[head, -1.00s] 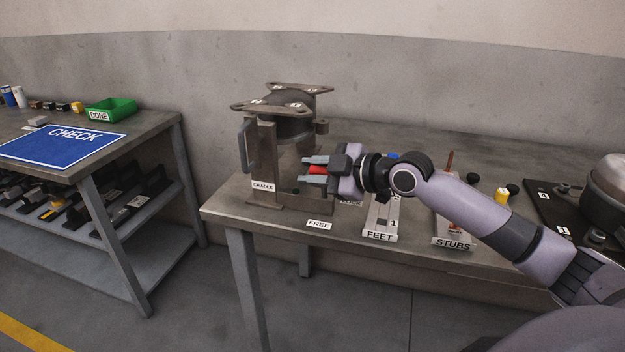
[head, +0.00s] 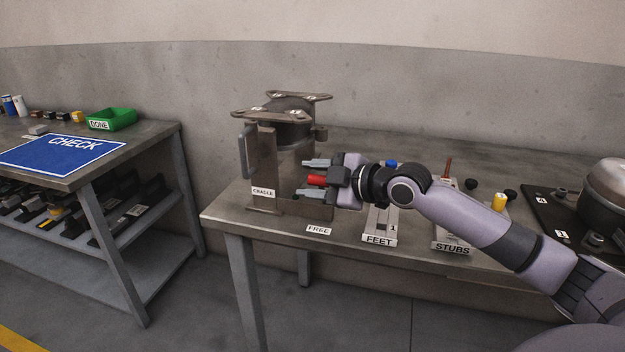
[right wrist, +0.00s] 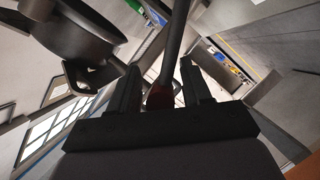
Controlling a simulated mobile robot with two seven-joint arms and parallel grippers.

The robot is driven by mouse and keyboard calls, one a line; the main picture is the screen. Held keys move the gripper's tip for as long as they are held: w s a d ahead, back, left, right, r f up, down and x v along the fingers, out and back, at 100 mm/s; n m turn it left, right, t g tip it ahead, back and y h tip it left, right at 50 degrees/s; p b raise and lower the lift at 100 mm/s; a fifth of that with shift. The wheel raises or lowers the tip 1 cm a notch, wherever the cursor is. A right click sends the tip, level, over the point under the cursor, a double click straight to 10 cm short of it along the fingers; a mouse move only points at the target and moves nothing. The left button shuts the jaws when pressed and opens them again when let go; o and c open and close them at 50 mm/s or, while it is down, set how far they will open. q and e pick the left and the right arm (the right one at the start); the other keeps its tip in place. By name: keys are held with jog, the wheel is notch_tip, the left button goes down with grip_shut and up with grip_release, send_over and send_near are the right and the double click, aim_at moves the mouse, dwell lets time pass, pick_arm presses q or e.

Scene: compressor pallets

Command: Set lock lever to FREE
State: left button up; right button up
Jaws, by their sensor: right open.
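The lock lever's red handle (head: 317,180) shows at the cradle's right side in the head view. My right gripper (head: 315,178) is open, with one finger above and one below the red handle. In the right wrist view the dark lever with its red end (right wrist: 160,97) lies between the two fingers (right wrist: 158,90); I cannot tell whether they touch it. The cradle (head: 264,170) holds a dark round compressor part with a flat plate on top. The FREE label (head: 319,230) is on the table edge below the lever. My left gripper is not in view.
The FEET tray (head: 379,239) and the STUBS tray (head: 452,247) stand right of the cradle, behind and under my forearm. A pot-like compressor (head: 606,180) is at the far right. On the left table are a blue CHECK mat (head: 62,151) and a green DONE bin (head: 111,119).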

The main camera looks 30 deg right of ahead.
jog(key=shift+b+v, duration=0.3)
jog(key=shift+v, duration=3.25)
jog(key=shift+s, duration=0.1)
